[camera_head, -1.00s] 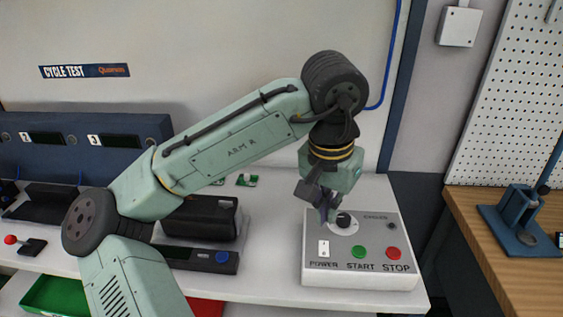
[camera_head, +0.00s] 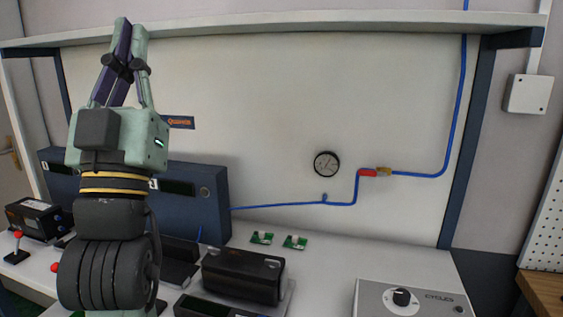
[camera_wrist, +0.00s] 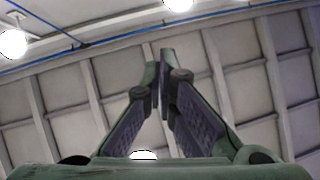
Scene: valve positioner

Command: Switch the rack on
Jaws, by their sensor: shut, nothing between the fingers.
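The white control box (camera_head: 372,296) shows only in part at the bottom right of the head view, with its black dial (camera_head: 402,297) and the CYCLES label; its front part with the POWER switch is cut off below the picture edge. The blue rack (camera_head: 212,200) stands against the wall at the left, partly hidden behind my arm. My gripper (camera_head: 131,27) points straight up at the left of the head view, far from the box. Its fingers are shut and empty; in the wrist view the fingertips (camera_wrist: 160,56) meet in front of the ceiling.
A black device (camera_head: 243,275) lies on the bench in front of the rack, with two small green boards (camera_head: 294,242) behind it. A gauge (camera_head: 326,164) and a red valve handle (camera_head: 367,173) sit on the wall with blue tubing. A shelf (camera_head: 300,27) crosses above.

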